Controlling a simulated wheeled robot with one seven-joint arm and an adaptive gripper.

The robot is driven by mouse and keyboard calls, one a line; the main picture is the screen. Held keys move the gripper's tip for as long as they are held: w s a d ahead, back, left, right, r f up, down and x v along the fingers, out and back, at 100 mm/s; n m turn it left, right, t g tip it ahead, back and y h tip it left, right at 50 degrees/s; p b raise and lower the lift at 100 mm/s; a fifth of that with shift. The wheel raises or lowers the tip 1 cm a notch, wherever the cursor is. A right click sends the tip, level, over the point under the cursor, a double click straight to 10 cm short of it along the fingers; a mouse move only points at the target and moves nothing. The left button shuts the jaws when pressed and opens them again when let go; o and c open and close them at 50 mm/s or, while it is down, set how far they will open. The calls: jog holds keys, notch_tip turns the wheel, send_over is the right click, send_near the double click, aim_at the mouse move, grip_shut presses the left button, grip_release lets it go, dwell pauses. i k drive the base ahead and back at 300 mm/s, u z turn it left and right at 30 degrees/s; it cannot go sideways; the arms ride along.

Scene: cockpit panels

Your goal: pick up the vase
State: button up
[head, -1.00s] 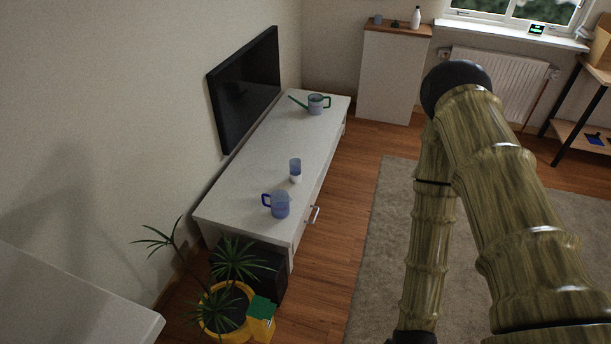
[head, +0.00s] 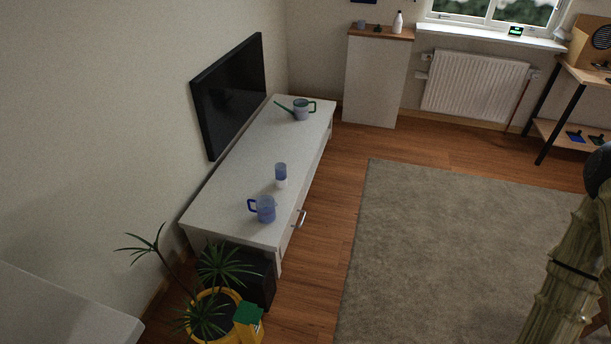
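On the white low bench (head: 225,206) stands a small blue-and-white cylindrical vessel (head: 281,175), upright, which may be the vase. A blue pitcher with a handle (head: 264,210) stands just in front of it, near the bench's front end. A white bottle-like vessel (head: 397,23) stands on the cabinet at the back; I cannot tell whether it is a vase. My gripper is out of view.
A green-handled watering can (head: 302,110) stands at the bench's far end, near the wall-mounted TV (head: 229,97). A potted plant (head: 212,310) is in front of the bench. The grey rug (head: 440,240) and wooden floor right of the bench are clear.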

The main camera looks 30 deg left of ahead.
aim_at(280, 168)
jog(key=i, duration=2.85)
jog(key=u, duration=3.3)
